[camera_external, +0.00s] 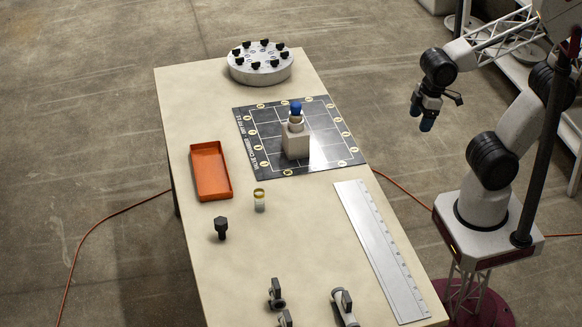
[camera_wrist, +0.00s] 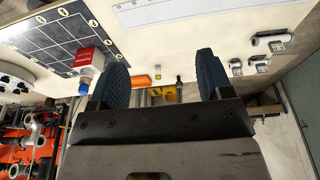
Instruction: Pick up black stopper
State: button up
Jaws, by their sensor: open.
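The black stopper (camera_external: 221,228), an upright dark piece with a wide head, stands alone on the table, in front of the orange tray. In the wrist view a small dark upright piece (camera_wrist: 179,79), apparently the same stopper, shows far off between the fingers. My gripper (camera_external: 421,115) hangs beyond the table's right edge in the external view, high up and well away from the stopper. In the wrist view its two blue fingers stand wide apart, with nothing held between their tips (camera_wrist: 162,75).
An orange tray (camera_external: 224,190) and a yellow-topped cylinder (camera_external: 259,204) are near the stopper. A beige block (camera_external: 295,143) with a blue-topped piece stands on a gridded mat (camera_external: 258,128). A ruler (camera_external: 380,250), pipe fittings (camera_external: 344,306) and a round knobbed base (camera_external: 260,75) also occupy the table.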

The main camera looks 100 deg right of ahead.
jog(key=w+a+f+m+t+y, duration=0.1)
jog(key=w+a+f+m+y, duration=0.3)
jog(key=w, duration=0.6)
jog(key=w+r+m+t+y, duration=0.15)
jog(key=w+m, duration=0.35)
jog(key=w, duration=0.5)
jog(key=w+a+f+m+t+y, duration=0.1)
jog(key=w+a+f+m+y, duration=0.3)
jog(key=w, duration=0.6)
jog(key=m+t+h, duration=0.4)
jog(key=m+t, duration=0.2)
jog(key=m, duration=1.2)
send_near(224, 219)
jog(key=shift+s+d, duration=0.25)
jog(key=shift+d, duration=0.05)
jog(key=shift+x, duration=2.95)
jog(key=shift+w+a, duration=0.1)
jog(key=shift+a, duration=0.05)
